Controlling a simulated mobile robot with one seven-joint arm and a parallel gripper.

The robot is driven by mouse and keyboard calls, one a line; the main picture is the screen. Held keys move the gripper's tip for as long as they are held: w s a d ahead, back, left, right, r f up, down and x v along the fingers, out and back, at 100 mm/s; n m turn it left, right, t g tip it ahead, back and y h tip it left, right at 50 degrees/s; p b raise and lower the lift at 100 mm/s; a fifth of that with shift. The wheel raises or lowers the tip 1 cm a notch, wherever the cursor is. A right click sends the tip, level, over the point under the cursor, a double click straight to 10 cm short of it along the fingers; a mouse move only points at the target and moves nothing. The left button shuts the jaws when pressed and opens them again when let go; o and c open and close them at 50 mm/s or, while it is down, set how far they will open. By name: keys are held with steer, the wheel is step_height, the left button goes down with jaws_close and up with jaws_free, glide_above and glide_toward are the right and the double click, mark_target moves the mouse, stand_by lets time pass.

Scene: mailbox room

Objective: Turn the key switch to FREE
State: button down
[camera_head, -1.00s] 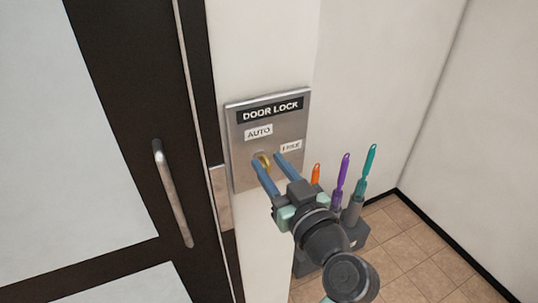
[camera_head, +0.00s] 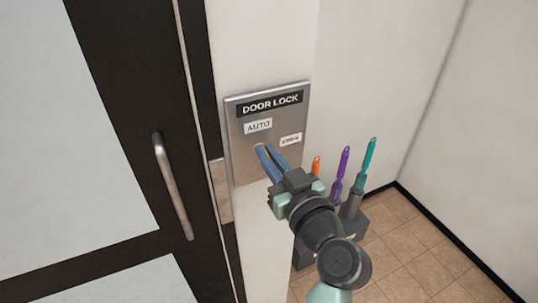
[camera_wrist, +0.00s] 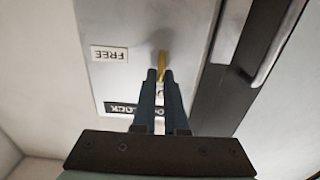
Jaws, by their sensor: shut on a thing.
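The steel DOOR LOCK plate (camera_head: 243,150) is on the white wall to the right of the door. It bears an AUTO label (camera_head: 258,125) at upper left and a FREE label (camera_head: 291,140) to the right; the FREE label also shows in the wrist view (camera_wrist: 109,54). My gripper (camera_head: 262,150) is at the key switch below AUTO, its blue fingers close together. In the wrist view the gold key (camera_wrist: 161,62) shows at the fingertips (camera_wrist: 160,76), and my gripper is shut on it. The fingers hide most of the key in the head view.
A dark door with a vertical metal handle (camera_head: 173,187) stands on the left. Orange, purple (camera_head: 340,172) and teal-handled (camera_head: 366,165) tools stand in a grey holder at lower right, behind my arm. Tiled floor (camera_head: 408,255) lies clear at right.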

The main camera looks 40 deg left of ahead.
steer(key=shift+m, duration=0.3)
steer(key=m, duration=0.3)
steer(key=shift+w+d+m+b, duration=0.15)
steer(key=shift+w+m+b, duration=0.15)
steer(key=m, duration=0.4)
steer(key=shift+w+d+f+m+p, duration=0.1)
steer(key=shift+w+f+m+p, duration=0.1)
steer(key=shift+m+p, duration=0.1)
steer(key=shift+w+f+m+p, duration=0.15)
steer(key=shift+m+p, duration=0.45)
steer(key=shift+m, duration=0.9)
steer(key=shift+f+m+p, duration=0.15)
steer(key=shift+m+p, duration=0.4)
steer(key=shift+m, duration=0.95)
steer(key=shift+w+f+m+p, duration=0.15)
steer(key=shift+m+p, duration=0.45)
steer(key=shift+m, duration=0.9)
steer(key=shift+s, duration=0.1)
steer(key=c, duration=1)
jaws_free()
steer(key=shift+f, duration=0.1)
steer(key=shift+o, duration=0.2)
